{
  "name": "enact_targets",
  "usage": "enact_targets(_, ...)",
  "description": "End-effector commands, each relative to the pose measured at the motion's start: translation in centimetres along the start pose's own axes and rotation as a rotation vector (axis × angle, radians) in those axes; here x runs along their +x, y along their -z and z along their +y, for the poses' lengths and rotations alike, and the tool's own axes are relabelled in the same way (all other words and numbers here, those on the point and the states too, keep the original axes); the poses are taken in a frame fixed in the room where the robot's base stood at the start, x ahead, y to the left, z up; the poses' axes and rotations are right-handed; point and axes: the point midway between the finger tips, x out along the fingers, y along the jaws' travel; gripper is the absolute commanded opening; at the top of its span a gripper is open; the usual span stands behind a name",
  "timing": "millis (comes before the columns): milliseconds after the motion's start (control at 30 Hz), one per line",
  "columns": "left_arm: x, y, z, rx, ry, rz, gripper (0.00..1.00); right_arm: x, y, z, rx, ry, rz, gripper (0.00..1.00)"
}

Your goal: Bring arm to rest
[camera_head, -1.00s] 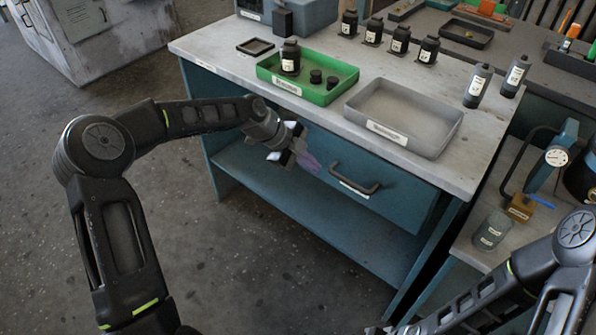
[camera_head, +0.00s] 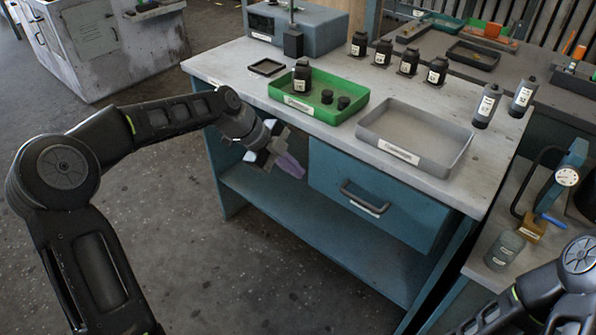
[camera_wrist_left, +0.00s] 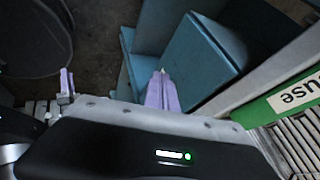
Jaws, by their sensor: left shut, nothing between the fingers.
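My left gripper (camera_head: 290,164) is in front of the workbench, below the level of its top and left of the drawer. Its pale purple fingers are shut with nothing between them. In the left wrist view the fingers (camera_wrist_left: 161,92) are together, with the blue bench side beyond them. My left arm (camera_head: 160,120) comes in from the left, bent at the elbow. My right arm (camera_head: 545,290) shows only in part at the lower right corner; its gripper is out of the picture.
The workbench (camera_head: 235,72) holds a green tray (camera_head: 335,115) with a black bottle and two black caps, and an empty grey tray (camera_head: 450,165). The drawer handle (camera_head: 362,200) sticks out close to my left gripper. Several black bottles stand behind. The floor at left is clear.

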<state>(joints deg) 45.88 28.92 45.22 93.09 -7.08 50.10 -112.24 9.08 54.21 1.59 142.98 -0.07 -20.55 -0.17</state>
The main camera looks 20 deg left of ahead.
Motion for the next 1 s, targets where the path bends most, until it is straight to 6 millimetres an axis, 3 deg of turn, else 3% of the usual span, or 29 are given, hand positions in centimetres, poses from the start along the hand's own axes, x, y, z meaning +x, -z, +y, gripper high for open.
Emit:
enact_targets(433, 0.0, 0.0, -0.1, -0.044, 0.003, -0.001, 0.00, 0.0, 0.0, 0.0, 0.000, 0.000, 0.000, 0.36)
enact_targets(567, 0.1, -0.5, -1.4, -0.203, 0.062, -0.016, 0.00, 0.0, 0.0, 0.0, 0.000, 0.000, 0.000, 0.36)
enact_targets(667, 1.0, -1.1, -2.3, -0.428, 0.138, -0.020, 0.00, 0.0, 0.0, 0.0, 0.001, 0.000, 0.000, 0.36)
enact_targets(767, 3.7, -2.6, -1.1, -0.757, 0.203, -0.012, 0.00, -0.1, 0.0, 0.0, 0.002, 0.000, 0.000, 0.36)
enact_targets(867, 8.2, -2.7, 2.0, -1.132, 0.231, 0.017, 0.00, -0.8, 0.0, -0.3, 0.002, 0.000, 0.000, 0.36)
enact_targets(967, 13.3, -1.2, 7.3, -1.514, 0.223, 0.030, 0.00, -1.9, 0.0, -0.8, 0.003, 0.000, 0.000, 0.36)
enact_targets(1000, 15.2, -0.3, 10.0, -1.655, 0.212, 0.024, 0.00, -2.3, 0.0, -0.9, 0.003, 0.001, 0.000, 0.36)
